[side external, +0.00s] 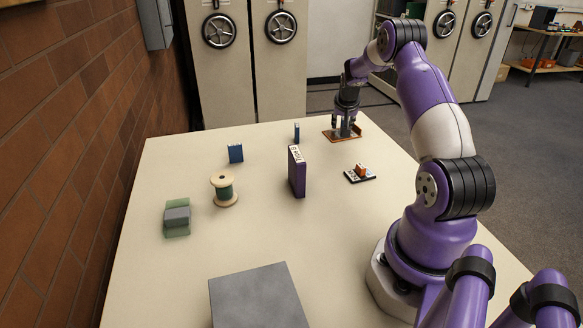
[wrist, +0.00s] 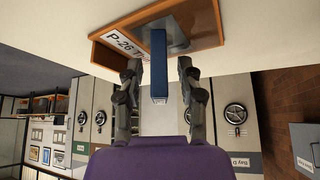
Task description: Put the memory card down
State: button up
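My gripper (side external: 345,132) is low over a small orange-brown tray (side external: 329,136) at the far right of the table. In the wrist view, the gripper's two fingers (wrist: 160,68) are spread, with a gap on each side of a narrow upright blue piece (wrist: 159,78), apparently the memory card. The blue piece stands at the tray (wrist: 205,12), which bears a "P-26" label (wrist: 122,43). A grey-blue face shows beside it. Its exact contact with the tray floor cannot be told. In the side view the fingers largely hide it.
A small blue block (side external: 297,132), another blue block (side external: 235,153), a purple box (side external: 297,172), a green thread spool (side external: 224,190), a grey-green item (side external: 177,217), a small dark board with orange parts (side external: 360,174) and a grey box (side external: 258,298) stand on the table (side external: 190,270).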

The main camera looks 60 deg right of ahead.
jog(key=shift+r, duration=0.25)
jog(key=v, duration=1.1)
jog(key=w+a+r+n+t+y, duration=0.1)
jog(key=w+a+r+n, duration=0.15)
jog(key=a, duration=0.65)
jog(key=w+a+r+n+t+y, duration=0.1)
jog(key=a+r+n, duration=0.25)
jog(key=a, duration=0.55)
jog(key=s+a+n+y, duration=0.2)
jog(key=s+a, duration=0.3)
jog(key=a, duration=0.4)
jog(key=s+a+n+t+y, duration=0.1)
jog(key=s+a+n, duration=0.3)
jog(key=a, duration=0.5)
jog(key=shift+s+a+r+n+y, duration=0.3)
jog(key=shift+s+n+y, duration=0.1)
jog(key=shift+n, duration=0.1)
